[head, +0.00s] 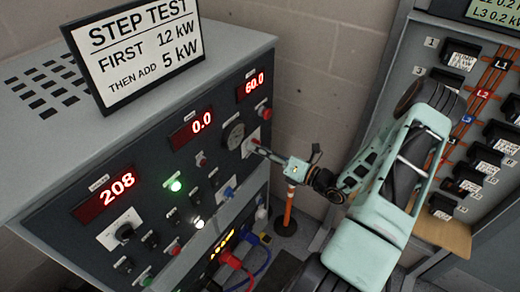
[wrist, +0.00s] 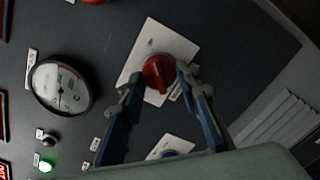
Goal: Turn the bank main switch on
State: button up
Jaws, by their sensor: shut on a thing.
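The red rotary switch (wrist: 158,72) sits on a white square plate on the dark panel in the wrist view. My gripper (wrist: 160,84) has one finger on each side of the red knob and is shut on it. In the head view my gripper (head: 261,147) reaches from the right to the white plate (head: 249,143) at the panel's right side. There the knob is mostly hidden by the fingers. The lettering on the plate is too small to read, so the switch position cannot be told from it.
A round gauge (wrist: 60,85) and a red button (head: 265,113) are near the switch. A blue knob (head: 229,192) is below it. The panel displays read 208, 0.0 and 60.0 (head: 251,85). An orange post (head: 288,208) stands beside the cabinet, and a breaker board (head: 470,130) is at right.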

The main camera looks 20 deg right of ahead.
jog(key=o, duration=1.1)
jog(key=shift+o, duration=0.2)
jog(key=shift+s, duration=0.1)
jog(key=v, duration=1.2)
